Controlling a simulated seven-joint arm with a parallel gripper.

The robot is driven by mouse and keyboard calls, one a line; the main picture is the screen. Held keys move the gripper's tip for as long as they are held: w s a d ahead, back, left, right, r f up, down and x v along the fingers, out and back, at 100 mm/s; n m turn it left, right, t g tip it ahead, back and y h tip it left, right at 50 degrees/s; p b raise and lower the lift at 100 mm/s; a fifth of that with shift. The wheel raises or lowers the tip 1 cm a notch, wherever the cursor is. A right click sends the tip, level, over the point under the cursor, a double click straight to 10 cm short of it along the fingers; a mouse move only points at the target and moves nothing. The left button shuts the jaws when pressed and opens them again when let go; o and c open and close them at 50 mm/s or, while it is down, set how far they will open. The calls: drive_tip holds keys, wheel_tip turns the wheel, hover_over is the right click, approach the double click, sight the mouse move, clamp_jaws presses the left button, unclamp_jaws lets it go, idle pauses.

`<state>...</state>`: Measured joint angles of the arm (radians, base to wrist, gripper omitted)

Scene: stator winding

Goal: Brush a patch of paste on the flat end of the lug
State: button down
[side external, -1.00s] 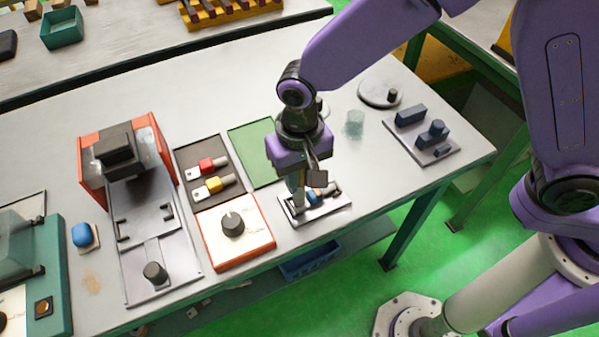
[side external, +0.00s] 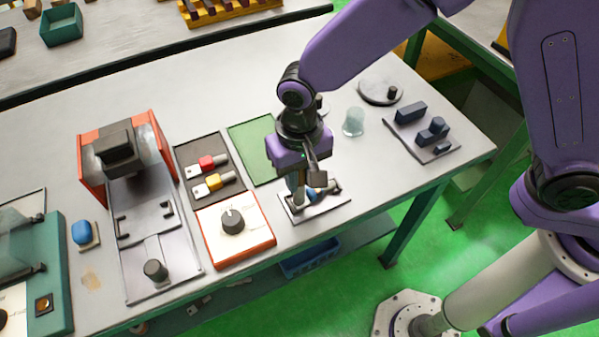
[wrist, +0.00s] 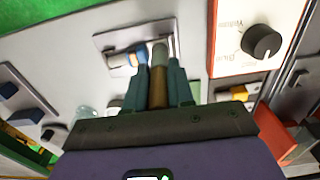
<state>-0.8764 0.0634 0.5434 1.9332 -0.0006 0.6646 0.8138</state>
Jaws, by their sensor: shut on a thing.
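A lug with a blue sleeve (side external: 312,196) lies on a small pale fixture plate (side external: 329,209) near the table's front edge. The blue sleeve also shows in the wrist view (wrist: 141,54), with a pale cable end to its left. My gripper (wrist: 158,92) is shut on a brush with a brown handle (wrist: 158,97) and a grey-green tip (wrist: 160,52). The brush tip overlaps the area to the right of the blue sleeve, hiding the lug's flat end. I cannot tell whether it touches. In the side view my gripper (side external: 301,187) is low over the plate and partly hides the lug.
A dark tray (side external: 199,145) holds a red lug (side external: 207,163) and a yellow lug (side external: 214,182). An orange-edged box with a knob (side external: 232,222) stands left of the plate. A green mat (side external: 250,140) lies behind. A clear cup (side external: 353,122) and a plate of dark blocks (side external: 432,150) are to the right.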

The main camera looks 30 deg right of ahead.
drive_tip(key=shift+w, duration=0.15)
drive_tip(key=shift+s, duration=0.35)
drive_tip(key=shift+w, duration=0.35)
drive_tip(key=shift+s, duration=0.35)
idle(0.5)
drive_tip(key=shift+w, duration=0.35)
drive_tip(key=shift+s, duration=0.35)
drive_tip(key=shift+w, duration=0.35)
drive_tip(key=shift+s, duration=0.1)
idle(0.3)
drive_tip(key=shift+s+f, duration=0.1)
drive_tip(key=shift+s, duration=0.2)
